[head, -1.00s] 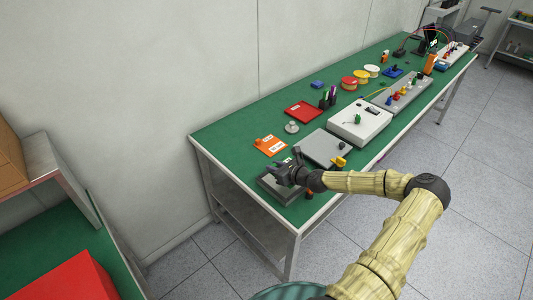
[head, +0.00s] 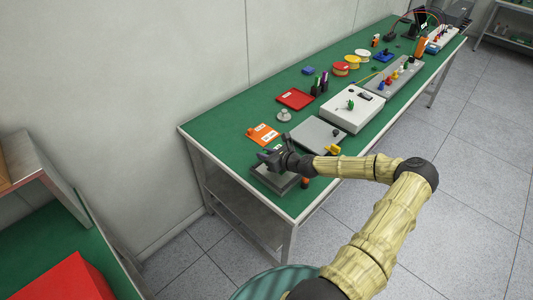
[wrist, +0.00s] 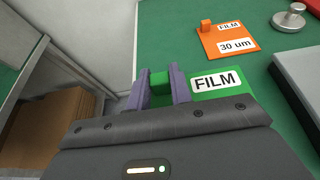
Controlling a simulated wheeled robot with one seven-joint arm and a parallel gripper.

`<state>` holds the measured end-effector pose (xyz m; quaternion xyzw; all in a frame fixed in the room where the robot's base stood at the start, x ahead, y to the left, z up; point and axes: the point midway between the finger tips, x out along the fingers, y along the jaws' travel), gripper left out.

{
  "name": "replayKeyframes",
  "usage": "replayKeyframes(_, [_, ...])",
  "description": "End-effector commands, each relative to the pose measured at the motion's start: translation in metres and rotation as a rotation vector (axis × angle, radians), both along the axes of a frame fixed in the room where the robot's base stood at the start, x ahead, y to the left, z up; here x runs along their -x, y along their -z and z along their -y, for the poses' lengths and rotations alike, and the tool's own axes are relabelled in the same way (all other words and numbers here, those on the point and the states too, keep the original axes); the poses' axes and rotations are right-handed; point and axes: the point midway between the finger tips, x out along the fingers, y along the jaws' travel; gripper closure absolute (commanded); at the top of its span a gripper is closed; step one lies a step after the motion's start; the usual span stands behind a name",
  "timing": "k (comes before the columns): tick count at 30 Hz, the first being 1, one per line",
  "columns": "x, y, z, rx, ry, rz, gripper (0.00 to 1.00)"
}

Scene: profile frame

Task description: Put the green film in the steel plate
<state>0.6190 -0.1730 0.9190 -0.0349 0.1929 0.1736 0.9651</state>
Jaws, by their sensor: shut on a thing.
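The green film (wrist: 222,88) is a flat green piece with a white FILM label and a raised green block. My gripper (wrist: 160,88) is shut on that block with its two purple fingers. In the head view my gripper (head: 270,156) is over the near end of the green table, above a dark grey block (head: 272,181). I cannot tell which grey piece is the steel plate. The film is hard to make out in the head view.
An orange film card marked 30 um (wrist: 226,40) lies behind my gripper, with a metal knob piece (wrist: 289,18) to its right. A red card (head: 295,99) and a white device (head: 352,108) stand farther along. A yellow knob (head: 333,149) is near the front edge.

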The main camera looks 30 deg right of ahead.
Motion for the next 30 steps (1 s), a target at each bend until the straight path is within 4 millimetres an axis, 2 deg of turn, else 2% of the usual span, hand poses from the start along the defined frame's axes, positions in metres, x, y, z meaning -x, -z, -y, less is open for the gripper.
replayKeyframes(1, [0.0,0.008,0.0,-0.001,0.0,0.001,1.0])
replayKeyframes(15, [0.0,0.044,0.002,-0.001,0.004,0.001,1.0])
replayKeyframes(30, [0.001,0.05,0.004,0.001,0.007,0.0,1.0])
